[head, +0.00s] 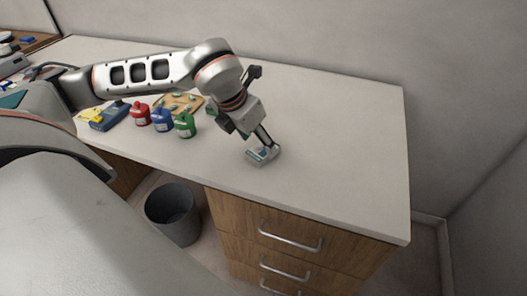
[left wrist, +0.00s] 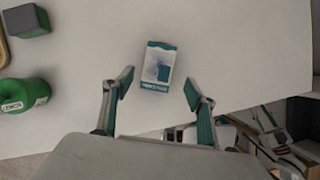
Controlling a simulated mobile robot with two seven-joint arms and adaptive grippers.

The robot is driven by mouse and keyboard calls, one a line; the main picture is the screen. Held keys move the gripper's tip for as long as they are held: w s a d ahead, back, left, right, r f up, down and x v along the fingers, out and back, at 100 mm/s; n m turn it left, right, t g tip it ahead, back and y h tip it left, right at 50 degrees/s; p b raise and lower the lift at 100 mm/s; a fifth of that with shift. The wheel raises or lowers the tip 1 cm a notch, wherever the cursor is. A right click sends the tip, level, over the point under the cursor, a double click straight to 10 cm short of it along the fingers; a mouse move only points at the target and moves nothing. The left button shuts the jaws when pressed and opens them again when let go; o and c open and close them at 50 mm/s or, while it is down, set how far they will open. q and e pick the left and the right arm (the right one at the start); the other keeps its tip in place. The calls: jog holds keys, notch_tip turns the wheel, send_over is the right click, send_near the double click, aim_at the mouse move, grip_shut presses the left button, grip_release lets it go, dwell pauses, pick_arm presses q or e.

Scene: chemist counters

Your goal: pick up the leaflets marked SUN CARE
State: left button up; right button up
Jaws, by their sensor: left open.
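A small stack of leaflets (head: 259,158), white and teal, lies flat on the white counter. It also shows in the left wrist view (left wrist: 158,67), with a printed line along its lower edge that is too blurred to read. My left gripper (head: 266,143) points down over the leaflets, and its fingers hide part of them in the head view. In the left wrist view my left gripper (left wrist: 158,88) is open, with the leaflets between and just beyond its two fingertips and nothing held. My right gripper is not in view.
Red (head: 140,114), blue (head: 162,120) and green (head: 185,125) bottles stand left of the leaflets, near a wooden tray (head: 167,107) and a blue box (head: 110,116). The counter (head: 345,150) is clear to the right. A grey bin (head: 173,213) stands below.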

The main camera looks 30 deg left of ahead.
aim_at(263, 149)
pick_arm(q)
jog(key=x, duration=0.4)
jog(key=shift+w+a+f, duration=0.15)
jog(key=shift+w+f, duration=0.05)
jog(key=shift+w, duration=0.15)
jog(key=c, duration=1.2)
jog(key=shift+r, duration=0.15)
